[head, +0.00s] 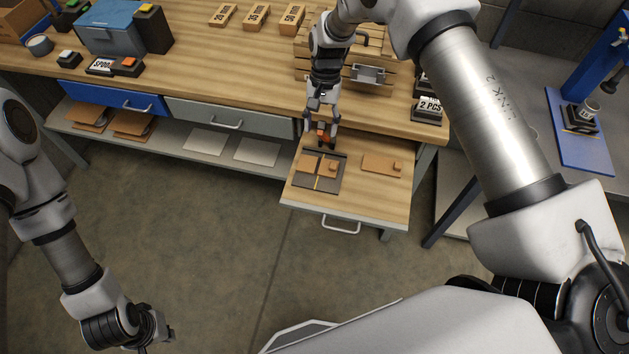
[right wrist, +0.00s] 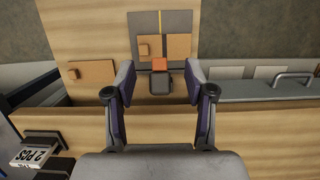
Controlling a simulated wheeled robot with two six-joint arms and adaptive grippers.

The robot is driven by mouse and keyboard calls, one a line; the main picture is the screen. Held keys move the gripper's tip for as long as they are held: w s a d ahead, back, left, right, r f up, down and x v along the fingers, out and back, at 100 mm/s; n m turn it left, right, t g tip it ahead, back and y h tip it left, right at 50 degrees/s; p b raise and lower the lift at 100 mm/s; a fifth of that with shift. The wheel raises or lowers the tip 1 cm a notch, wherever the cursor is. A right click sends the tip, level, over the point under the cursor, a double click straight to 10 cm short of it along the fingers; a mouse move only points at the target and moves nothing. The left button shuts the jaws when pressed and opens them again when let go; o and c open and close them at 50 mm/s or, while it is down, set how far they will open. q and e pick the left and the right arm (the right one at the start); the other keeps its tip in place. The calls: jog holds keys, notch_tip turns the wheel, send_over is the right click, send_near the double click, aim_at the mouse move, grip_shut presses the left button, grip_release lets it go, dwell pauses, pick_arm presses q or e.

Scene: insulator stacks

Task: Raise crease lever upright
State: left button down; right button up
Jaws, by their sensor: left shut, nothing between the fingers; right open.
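A dark grey creasing plate (head: 325,185) with a yellow line lies in the open wooden drawer; it also shows in the right wrist view (right wrist: 175,20). Brown card pieces (head: 308,164) lie on it. At its near-bench end is an orange piece with a dark block, likely the crease lever (head: 324,138); in the right wrist view its orange part (right wrist: 160,64) and dark end appear ahead, between the fingers. I cannot tell its angle. My right gripper (head: 320,132) is open above it, pointing down, not gripping it. My left gripper (head: 160,336) is shut and empty, low at left.
A card with a small block (head: 380,164) lies in the drawer (head: 350,210) beside the plate. The workbench (head: 215,60) holds a blue box (head: 112,28), wooden boxes and labelled blocks. A blue press stand (head: 585,130) is at right. Open floor lies in front.

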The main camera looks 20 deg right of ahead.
jog(key=s+a+r+p, duration=0.3)
jog(key=s+r+p, duration=0.1)
jog(key=p, duration=0.1)
jog(key=shift+s+r, duration=0.3)
jog(key=shift+s, duration=0.05)
jog(key=shift+w, duration=0.1)
